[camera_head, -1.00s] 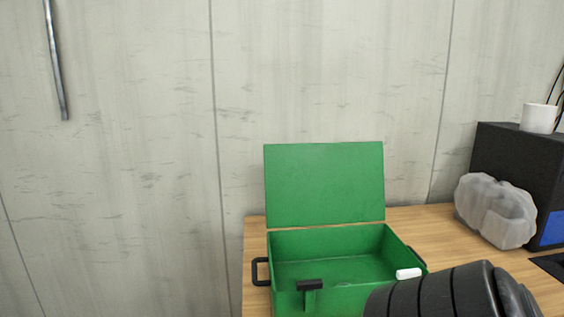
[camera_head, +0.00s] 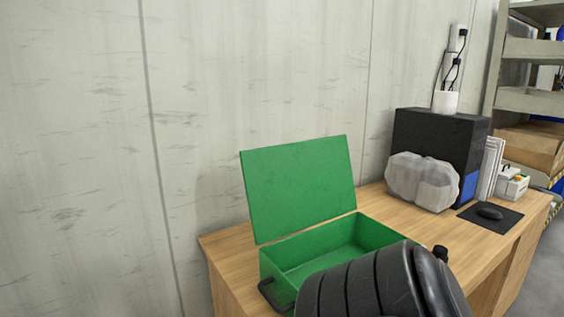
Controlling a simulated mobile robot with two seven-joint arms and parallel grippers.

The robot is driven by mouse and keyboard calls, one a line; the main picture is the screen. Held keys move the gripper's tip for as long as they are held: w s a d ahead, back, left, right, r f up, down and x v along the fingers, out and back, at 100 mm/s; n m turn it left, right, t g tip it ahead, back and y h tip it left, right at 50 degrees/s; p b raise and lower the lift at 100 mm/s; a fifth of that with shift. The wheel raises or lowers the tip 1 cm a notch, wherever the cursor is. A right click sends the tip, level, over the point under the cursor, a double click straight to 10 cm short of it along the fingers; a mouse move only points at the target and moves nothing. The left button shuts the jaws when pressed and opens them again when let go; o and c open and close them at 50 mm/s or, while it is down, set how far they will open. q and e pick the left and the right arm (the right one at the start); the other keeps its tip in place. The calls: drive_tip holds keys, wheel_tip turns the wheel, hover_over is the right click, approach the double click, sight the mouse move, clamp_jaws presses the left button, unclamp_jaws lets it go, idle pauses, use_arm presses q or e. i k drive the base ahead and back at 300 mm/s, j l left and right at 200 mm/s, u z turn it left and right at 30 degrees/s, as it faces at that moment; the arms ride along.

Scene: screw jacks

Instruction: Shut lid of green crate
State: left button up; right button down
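The green crate (camera_head: 375,231) stands on the wooden desk near its left end. Its green lid (camera_head: 299,187) is open and stands up at the back edge, leaning slightly backward. The inside of the crate looks empty where it shows. A dark handle (camera_head: 268,291) is on its left side. A black segmented arm part of mine covers the front of the crate. Neither gripper's fingers can be seen.
A mouse (camera_head: 489,212) lies on a dark pad. Shelves (camera_head: 534,100) stand far right.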

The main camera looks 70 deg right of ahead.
sight(290, 188)
drive_tip(key=i+j+z, duration=0.15)
drive_tip(key=i+z, duration=0.15)
drive_tip(key=z, duration=0.15)
drive_tip(key=i+j+z, duration=0.25)
drive_tip(key=z, duration=0.25)
drive_tip(key=i+j+z, duration=0.3)
drive_tip(key=z, duration=0.15)
drive_tip(key=i+j+z, duration=0.15)
drive_tip(key=j+z, duration=0.35)
